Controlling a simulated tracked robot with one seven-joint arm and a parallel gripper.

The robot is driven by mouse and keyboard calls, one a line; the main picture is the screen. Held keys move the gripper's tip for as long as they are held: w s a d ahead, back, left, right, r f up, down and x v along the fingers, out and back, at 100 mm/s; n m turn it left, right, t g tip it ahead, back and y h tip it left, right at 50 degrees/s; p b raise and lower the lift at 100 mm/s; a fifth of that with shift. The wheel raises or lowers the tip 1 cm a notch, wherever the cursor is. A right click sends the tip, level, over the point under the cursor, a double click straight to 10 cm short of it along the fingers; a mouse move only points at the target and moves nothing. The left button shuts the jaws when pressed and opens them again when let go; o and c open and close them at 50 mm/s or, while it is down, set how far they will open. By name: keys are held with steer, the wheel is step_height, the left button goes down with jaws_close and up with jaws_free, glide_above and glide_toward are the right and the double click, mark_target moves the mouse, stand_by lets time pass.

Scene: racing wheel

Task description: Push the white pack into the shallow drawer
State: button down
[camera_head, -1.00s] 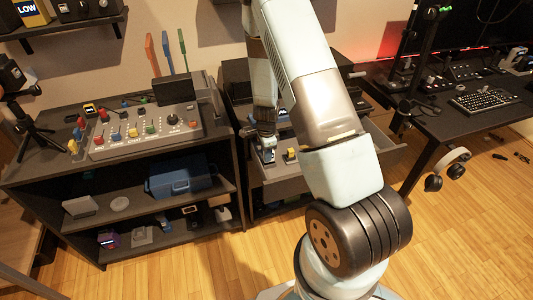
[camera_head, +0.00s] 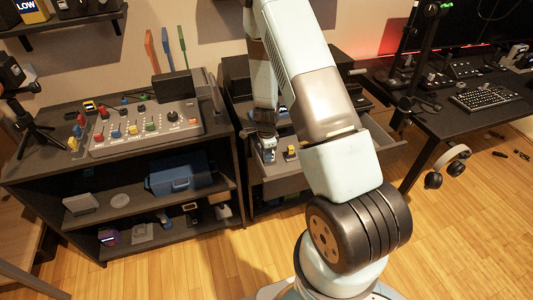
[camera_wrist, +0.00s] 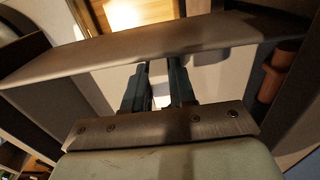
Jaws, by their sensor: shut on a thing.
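The shallow drawer (camera_head: 283,187) stands pulled out of the dark cabinet at the middle, partly hidden behind my arm. My gripper (camera_head: 267,143) points down at its left part. In the wrist view my two dark fingers (camera_wrist: 160,72) reach to a grey drawer wall (camera_wrist: 200,36) and sit close together. A narrow bright white piece (camera_wrist: 160,98) shows between them, which looks like the white pack; its outline is mostly hidden. A small blue and white thing (camera_head: 268,155) is just under my gripper in the head view, with a yellow piece (camera_head: 290,152) to its right.
A reddish-brown cylinder (camera_wrist: 273,72) is close to the right of my fingers. A shelf with a button panel (camera_head: 146,128) and a blue case (camera_head: 181,178) stands left. A desk with a keyboard (camera_head: 485,97) is at right. The wooden floor in front is clear.

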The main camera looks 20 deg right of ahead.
steer(key=shift+f, duration=0.3)
steer(key=c, duration=0.8)
jaws_free()
steer(key=shift+c, duration=0.2)
steer(key=shift+r, duration=0.1)
step_height(320, 180, up, 14)
steer(key=shift+f, duration=0.2)
